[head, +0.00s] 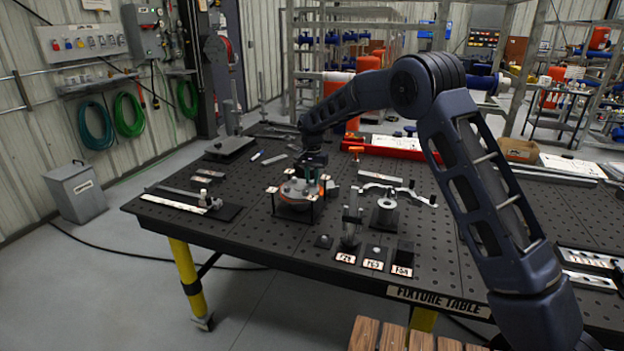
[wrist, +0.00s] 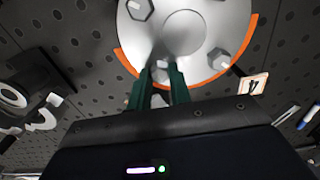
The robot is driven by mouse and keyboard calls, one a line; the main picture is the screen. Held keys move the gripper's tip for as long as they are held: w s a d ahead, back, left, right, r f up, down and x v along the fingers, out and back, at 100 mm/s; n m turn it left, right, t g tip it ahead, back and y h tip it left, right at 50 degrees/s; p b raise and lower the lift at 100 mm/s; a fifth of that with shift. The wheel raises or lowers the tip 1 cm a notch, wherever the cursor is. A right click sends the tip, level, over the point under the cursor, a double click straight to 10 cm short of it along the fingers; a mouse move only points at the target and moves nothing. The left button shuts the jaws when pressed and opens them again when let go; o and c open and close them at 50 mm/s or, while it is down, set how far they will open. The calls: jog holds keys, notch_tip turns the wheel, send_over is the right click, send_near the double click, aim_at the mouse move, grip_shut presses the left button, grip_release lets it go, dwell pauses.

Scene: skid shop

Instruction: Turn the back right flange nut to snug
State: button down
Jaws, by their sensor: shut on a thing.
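The round grey flange (head: 297,189) sits on a small stand on the fixture table, left of centre in the head view. In the wrist view the flange (wrist: 212,28) shows a pale face, an orange ring around its edge and hex nuts, one at upper left (wrist: 139,9) and one at right (wrist: 217,59). My gripper (head: 314,163) points down over the back right side of the flange. In the wrist view its two green fingers (wrist: 162,78) are close together on the back right flange nut, which they mostly hide. I cannot tell how tight the nut is.
Small numbered tags (wrist: 252,86) stand around the flange. The dark fixture table (head: 262,237) has a metal bar (head: 175,203) at left, labelled blocks (head: 372,263) in front, and a spool-shaped part (head: 387,214) with a handled tool at right. A red tray (head: 392,147) lies behind.

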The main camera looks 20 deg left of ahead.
aim_at(312, 181)
jog(key=c, duration=1.3)
grip_release()
jog(key=shift+r, duration=0.15)
notch_tip(312, 181, up, 11)
jog(key=shift+f, duration=0.15)
jog(key=shift+d, duration=0.1)
